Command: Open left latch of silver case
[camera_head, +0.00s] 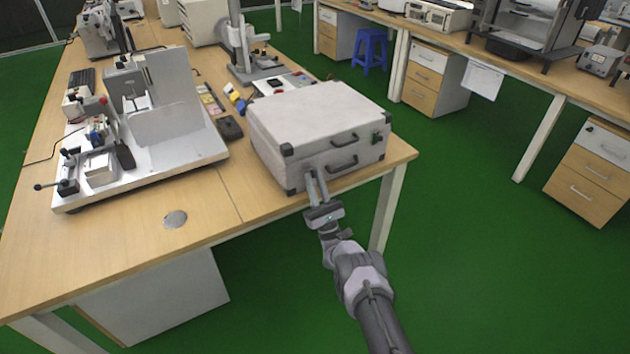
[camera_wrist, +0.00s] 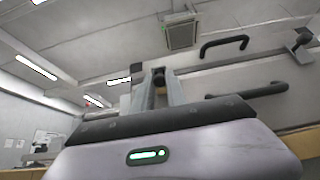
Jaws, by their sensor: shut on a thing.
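The silver case (camera_head: 315,112) sits closed at the right end of the near wooden table. Its front face has two black handles, the upper one (camera_head: 344,139) and the lower one (camera_head: 344,164), and a dark right latch (camera_head: 378,137). My gripper (camera_head: 310,174) reaches up to the left part of this front face. In the wrist view, my gripper's (camera_wrist: 160,84) fingers are closed around a small dark piece, the left latch (camera_wrist: 159,77). The fingers hide most of the latch. The handles show to the right of the fingers.
A white-based apparatus (camera_head: 150,150) stands on the table (camera_head: 125,245) to the left of the case. A dark small box (camera_head: 229,128) lies close to the case's left side. The green floor (camera_head: 470,240) in front and to the right is clear.

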